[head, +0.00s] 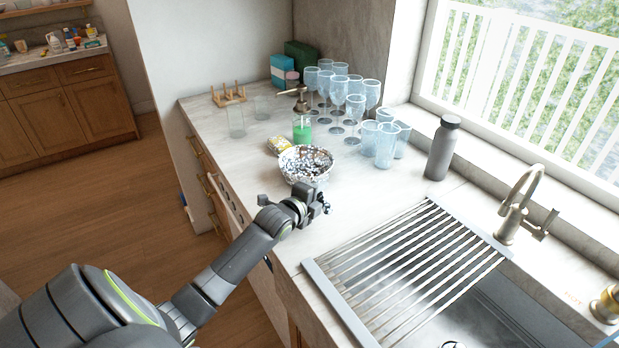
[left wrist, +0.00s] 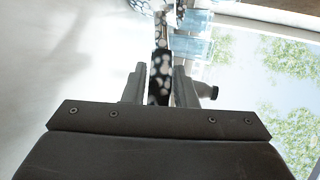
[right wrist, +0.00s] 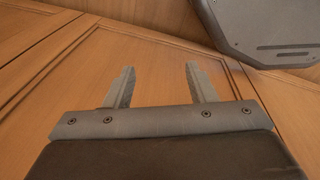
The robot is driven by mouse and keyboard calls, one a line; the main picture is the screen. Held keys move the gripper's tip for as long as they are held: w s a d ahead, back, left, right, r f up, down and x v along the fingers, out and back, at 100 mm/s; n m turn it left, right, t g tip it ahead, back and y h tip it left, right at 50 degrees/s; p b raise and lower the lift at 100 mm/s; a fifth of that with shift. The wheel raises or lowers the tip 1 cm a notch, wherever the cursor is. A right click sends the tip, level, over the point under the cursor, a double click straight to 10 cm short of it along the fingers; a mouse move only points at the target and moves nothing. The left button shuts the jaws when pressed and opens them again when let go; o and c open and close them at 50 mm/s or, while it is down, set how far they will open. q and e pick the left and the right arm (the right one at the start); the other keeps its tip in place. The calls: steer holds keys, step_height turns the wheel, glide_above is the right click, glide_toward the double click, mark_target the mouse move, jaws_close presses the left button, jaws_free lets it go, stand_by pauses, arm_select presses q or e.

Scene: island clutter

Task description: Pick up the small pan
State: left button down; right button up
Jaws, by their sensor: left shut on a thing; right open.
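The small pan (head: 291,174) is a round, black-and-white speckled vessel at the counter's near left part in the head view. My left gripper (head: 318,204) is at its near side. In the left wrist view the pan's speckled handle (left wrist: 160,68) runs between the fingers of my left gripper (left wrist: 160,85), which are shut on it. Part of the pan's body shows at the top edge there. I cannot tell whether the pan touches the counter. My right gripper (right wrist: 160,88) is open and empty, in front of wooden cabinet doors.
Several blue-tinted glasses (head: 385,145) stand behind right. A grey bottle (head: 441,150) stands near the window. A slatted drying rack (head: 405,265) covers part of the sink. Counter between pan and rack is clear.

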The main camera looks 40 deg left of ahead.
arm_select(q)
steer(key=shift+w+r, duration=0.1)
steer(key=shift+r, duration=0.3)
step_height(320, 180, up, 9)
steer(key=shift+r+b, duration=0.2)
steer(key=shift+b, duration=0.5)
stand_by(0.8)
